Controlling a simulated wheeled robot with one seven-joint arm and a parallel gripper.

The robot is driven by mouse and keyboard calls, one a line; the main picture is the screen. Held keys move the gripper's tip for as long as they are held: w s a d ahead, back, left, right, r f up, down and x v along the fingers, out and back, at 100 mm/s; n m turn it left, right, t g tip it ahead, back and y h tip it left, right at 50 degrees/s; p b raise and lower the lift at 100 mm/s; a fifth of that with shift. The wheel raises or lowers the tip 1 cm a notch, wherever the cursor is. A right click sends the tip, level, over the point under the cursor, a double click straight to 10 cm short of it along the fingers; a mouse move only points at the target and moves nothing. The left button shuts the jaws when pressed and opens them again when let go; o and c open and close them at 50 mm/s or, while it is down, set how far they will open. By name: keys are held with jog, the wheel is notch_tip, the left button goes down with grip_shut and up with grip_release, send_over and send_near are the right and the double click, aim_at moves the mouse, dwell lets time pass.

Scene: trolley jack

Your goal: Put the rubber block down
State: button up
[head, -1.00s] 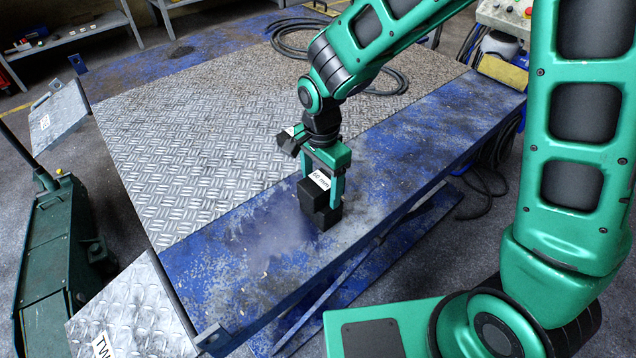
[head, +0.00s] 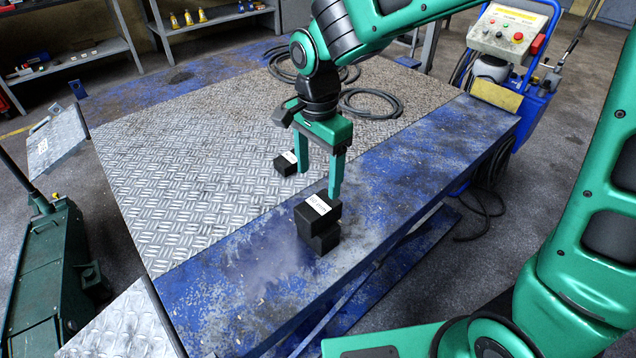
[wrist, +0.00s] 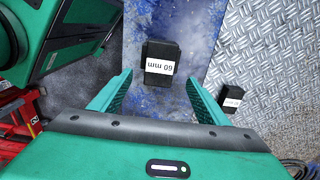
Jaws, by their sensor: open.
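A black rubber block (head: 318,212) with a white label sits on top of another black block (head: 326,242) on the blue strip of the platform. The upper block looks slightly turned against the lower one. In the wrist view the labelled block (wrist: 160,53) reads "60 mm" and lies beyond the fingertips. My gripper (head: 319,184) is open and empty above the stack, its fingers apart from it. Both fingers also show in the wrist view (wrist: 158,80). A smaller black labelled block (head: 287,163) lies on the chequered plate behind; it also shows in the wrist view (wrist: 231,98).
The green trolley jack (head: 52,270) stands at the left of the platform. A black hose (head: 370,104) lies coiled at the back of the plate. A control box (head: 508,32) on a blue frame stands at the back right. The plate's middle is clear.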

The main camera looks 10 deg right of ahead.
jog(key=shift+r, duration=0.2)
jog(key=s+d+r+n, duration=0.1)
jog(key=s+d+r, duration=0.15)
jog(key=d, duration=0.95)
jog(key=s+d+r+n, duration=0.1)
jog(key=s+d, duration=0.2)
jog(key=d, duration=0.8)
jog(key=s+d+n, duration=0.2)
jog(key=s+d, duration=0.9)
jog(key=s, duration=0.4)
jog(key=shift+s+d+f+n, duration=0.2)
jog(key=shift+d+f+n, duration=0.1)
jog(key=shift+f+n, duration=0.1)
